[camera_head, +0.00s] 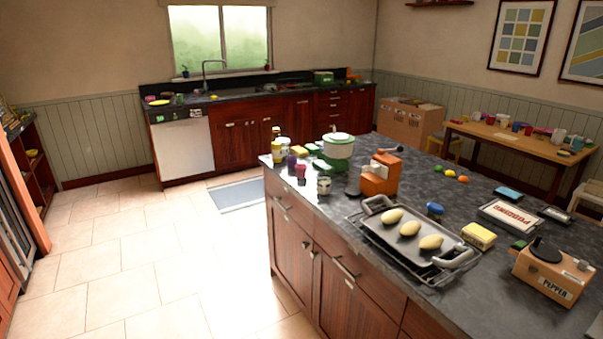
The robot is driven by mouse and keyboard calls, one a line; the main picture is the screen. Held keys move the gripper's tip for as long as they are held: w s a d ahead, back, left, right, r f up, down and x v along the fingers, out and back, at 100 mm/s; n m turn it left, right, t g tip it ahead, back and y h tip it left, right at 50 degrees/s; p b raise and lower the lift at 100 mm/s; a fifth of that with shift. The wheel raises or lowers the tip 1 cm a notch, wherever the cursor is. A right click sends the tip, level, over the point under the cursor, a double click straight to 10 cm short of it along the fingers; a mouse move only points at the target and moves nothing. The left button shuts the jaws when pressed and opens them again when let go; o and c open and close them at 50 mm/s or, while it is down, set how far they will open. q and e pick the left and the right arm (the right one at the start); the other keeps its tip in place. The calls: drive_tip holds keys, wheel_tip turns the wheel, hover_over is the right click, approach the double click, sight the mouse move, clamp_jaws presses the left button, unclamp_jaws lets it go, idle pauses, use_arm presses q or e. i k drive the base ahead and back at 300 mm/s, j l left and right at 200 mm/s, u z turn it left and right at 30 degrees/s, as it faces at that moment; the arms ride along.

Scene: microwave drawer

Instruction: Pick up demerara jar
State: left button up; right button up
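I cannot read the word demerara on anything in view. A small light jar with a dark band (324,185) stands upright at the near left part of the island counter (480,205), beside the orange grinder-like device (380,175). It may be the demerara jar, but its label is too small to tell. A yellow bottle (276,150) and a pale jar (284,147) stand farther back at the island's left end. Neither of my grippers is in view.
A black tray (378,232) with several pale oval items lies on the island. A green and white pot (338,147) stands behind the small jar.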

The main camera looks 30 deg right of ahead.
sight(323, 183)
drive_tip(key=z, duration=0.85)
drive_tip(key=i+j+z, duration=0.4)
drive_tip(key=j+z, duration=0.15)
drive_tip(key=i+j+z, duration=0.25)
drive_tip(key=j, duration=0.2)
drive_tip(key=j+z, duration=0.25)
drive_tip(key=i+j+z, duration=0.1)
drive_tip(key=j+z, duration=0.15)
drive_tip(key=j, duration=0.3)
